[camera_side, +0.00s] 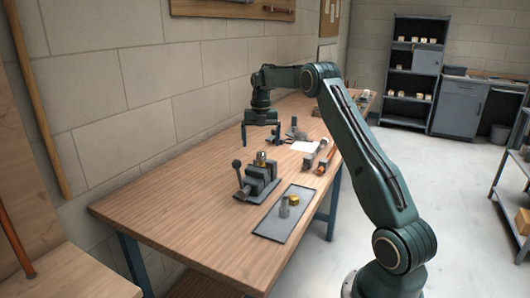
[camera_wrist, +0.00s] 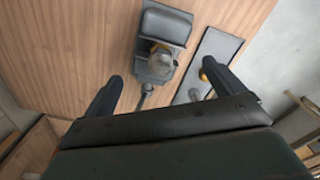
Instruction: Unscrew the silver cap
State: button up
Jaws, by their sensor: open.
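A dark grey vise (camera_side: 257,186) stands on the wooden bench and holds a small upright fitting (camera_side: 261,158). The wrist view also shows the vise (camera_wrist: 167,27), with a silver-grey top on the fitting (camera_wrist: 163,62) and a brass-coloured part beside it. I cannot tell cap from body on this fitting. My gripper (camera_side: 260,142) is open and empty, pointing down above the bench behind the vise, apart from it. In the wrist view my two fingers (camera_wrist: 161,72) are spread wide, with the vise beyond them.
A dark tray (camera_side: 268,232) beside the vise bears a silver cylinder (camera_side: 284,208) and a brass-coloured cap (camera_side: 294,199). The vise handle (camera_side: 238,172) sticks out to the left. Tools (camera_side: 318,156) and white paper (camera_side: 303,147) lie farther back. The bench's front left is clear.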

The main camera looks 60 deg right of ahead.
aim_at(261, 152)
jog(key=shift+r, duration=0.35)
jog(key=c, duration=0.4)
jog(key=shift+r, duration=0.3)
jog(key=c, duration=0.3)
jog(key=r, duration=0.3)
jog(key=r+m, duration=0.1)
jog(key=r, duration=0.2)
jog(key=r+m, duration=0.1)
jog(key=r, duration=0.2)
jog(key=shift+s+a, duration=0.2)
jog(key=shift+a, duration=0.05)
jog(key=shift+c, duration=0.3)
jog(key=shift+f, duration=0.15)
jog(key=shift+f, duration=6.8)
jog(key=shift+c, duration=0.2)
